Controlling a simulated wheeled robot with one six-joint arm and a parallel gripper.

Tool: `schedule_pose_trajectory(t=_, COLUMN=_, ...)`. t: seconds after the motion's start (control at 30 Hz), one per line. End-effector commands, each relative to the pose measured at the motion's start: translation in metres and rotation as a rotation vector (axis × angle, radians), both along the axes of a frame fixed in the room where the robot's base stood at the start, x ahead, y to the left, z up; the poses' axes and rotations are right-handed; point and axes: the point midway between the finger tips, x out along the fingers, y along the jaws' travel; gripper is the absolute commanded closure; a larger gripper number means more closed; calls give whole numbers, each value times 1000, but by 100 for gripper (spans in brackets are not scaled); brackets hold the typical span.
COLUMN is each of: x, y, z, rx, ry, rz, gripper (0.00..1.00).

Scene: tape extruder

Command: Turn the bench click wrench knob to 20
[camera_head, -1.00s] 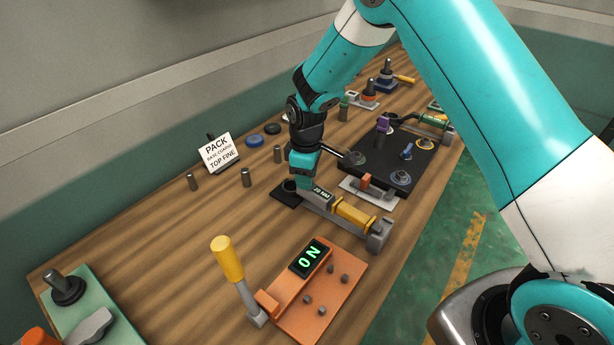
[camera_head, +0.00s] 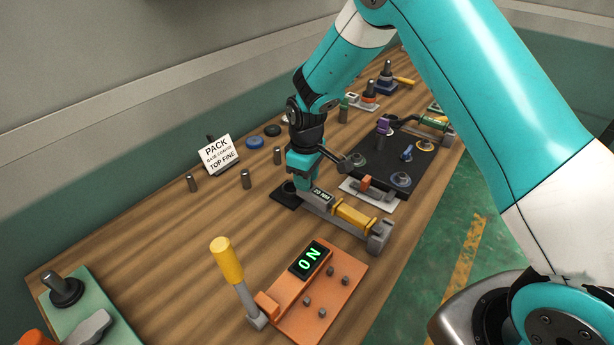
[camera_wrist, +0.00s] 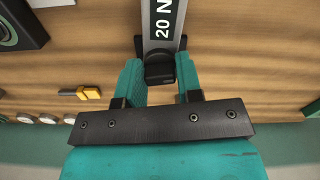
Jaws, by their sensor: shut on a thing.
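The bench click wrench (camera_head: 345,213) lies on the wooden bench, with a grey body and a yellow grip section. Its small label (camera_head: 322,195) reads 20 NM in the head view; the wrist view shows "20 N" (camera_wrist: 166,22) with the rest cut off. My gripper (camera_wrist: 159,80) is at the wrench's far-left end, its teal fingers either side of the dark knob (camera_wrist: 158,72), shut on it. In the head view my gripper (camera_head: 302,180) hides most of the knob.
An orange panel (camera_head: 335,308) reading ON, with a yellow-handled lever (camera_head: 228,262), stands in front. A black board with knobs (camera_head: 425,165) lies to the right. Short metal posts (camera_head: 245,179) and a PACK sign (camera_head: 218,154) stand to the left. Bare bench lies at left.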

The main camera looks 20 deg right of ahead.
Motion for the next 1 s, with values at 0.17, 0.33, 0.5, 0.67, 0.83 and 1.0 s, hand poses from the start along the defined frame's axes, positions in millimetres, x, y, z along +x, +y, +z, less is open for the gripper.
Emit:
schedule_pose_trajectory(t=0.17, x=0, y=0, z=1, rx=0, ry=-1, rz=0, gripper=40)
schedule_pose_trajectory(t=0.33, x=0, y=0, z=0, rx=0, ry=0, rz=0, gripper=40)
schedule_pose_trajectory(t=0.5, x=1, y=0, z=7, rx=1, ry=-4, rz=1, gripper=40)
schedule_pose_trajectory(t=0.67, x=1, y=0, z=33, rx=2, ry=-6, rz=1, gripper=40)
schedule_pose_trajectory(t=0.83, x=2, y=0, z=77, rx=2, ry=-8, rz=1, gripper=40)
schedule_pose_trajectory(t=1.0, x=1, y=0, z=120, rx=2, ry=-8, rz=1, gripper=40)
